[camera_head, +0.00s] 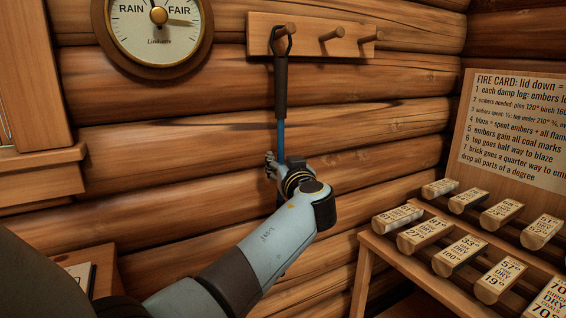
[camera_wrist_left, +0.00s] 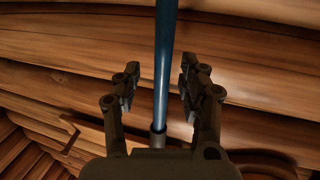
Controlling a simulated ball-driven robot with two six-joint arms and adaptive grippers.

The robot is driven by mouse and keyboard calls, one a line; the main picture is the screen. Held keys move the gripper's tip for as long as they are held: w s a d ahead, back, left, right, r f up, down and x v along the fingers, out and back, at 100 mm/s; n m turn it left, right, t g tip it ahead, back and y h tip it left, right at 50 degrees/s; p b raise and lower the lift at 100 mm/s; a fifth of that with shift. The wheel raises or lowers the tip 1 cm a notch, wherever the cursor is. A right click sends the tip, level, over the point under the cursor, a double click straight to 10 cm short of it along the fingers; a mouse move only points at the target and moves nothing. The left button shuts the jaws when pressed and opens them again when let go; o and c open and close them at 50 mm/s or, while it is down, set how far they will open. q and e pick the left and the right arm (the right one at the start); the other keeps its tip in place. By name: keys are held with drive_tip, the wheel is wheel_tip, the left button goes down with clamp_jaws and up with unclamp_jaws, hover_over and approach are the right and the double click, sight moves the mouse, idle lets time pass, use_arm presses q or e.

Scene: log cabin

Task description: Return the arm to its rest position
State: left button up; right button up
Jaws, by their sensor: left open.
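My left arm reaches in from the bottom left of the head view, and its gripper (camera_head: 272,165) is at the log wall, beside the blue rod of a hanging tool. The tool has a dark handle (camera_head: 281,82) and hangs by a loop from the left peg of a wooden rack (camera_head: 355,45). In the left wrist view the open gripper (camera_wrist_left: 158,85) has one finger on each side of the blue rod (camera_wrist_left: 166,60), with gaps to both. The tool's lower end is hidden behind my arm in the head view. My right gripper is not in view.
A round barometer (camera_head: 158,40) hangs at the upper left. A stepped shelf (camera_head: 385,247) with several labelled blocks (camera_head: 458,254) stands at the right, below a fire card (camera_head: 515,130). A wooden piece of furniture (camera_head: 104,270) stands at the lower left.

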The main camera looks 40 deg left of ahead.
use_arm(q)
drive_tip(key=v, duration=0.7)
drive_tip(key=s+d+f+m+g+h, duration=0.1)
drive_tip(key=s+d+f+m+h, duration=0.3)
drive_tip(key=f, duration=0.8)
drive_tip(key=s+a+f+m+g+h, duration=0.15)
drive_tip(key=s+f, duration=0.35)
drive_tip(key=f, duration=0.7)
drive_tip(key=s+d+f+m+g+h, duration=0.25)
drive_tip(key=s+f+h, duration=0.2)
drive_tip(key=f, duration=0.75)
drive_tip(key=s+d+f+m+g+h, duration=0.2)
drive_tip(key=s+f, duration=1.1)
drive_tip(key=s, duration=0.5)
drive_tip(key=s+f+g, duration=0.1)
drive_tip(key=s+f, duration=0.2)
drive_tip(key=s, duration=0.9)
drive_tip(key=s+a+f+g+h, duration=0.1)
drive_tip(key=s+f+g, duration=0.1)
drive_tip(key=s, duration=0.9)
drive_tip(key=shift+s+f+m, duration=0.35)
drive_tip(key=shift+f+m, duration=0.05)
drive_tip(key=shift+f, duration=0.15)
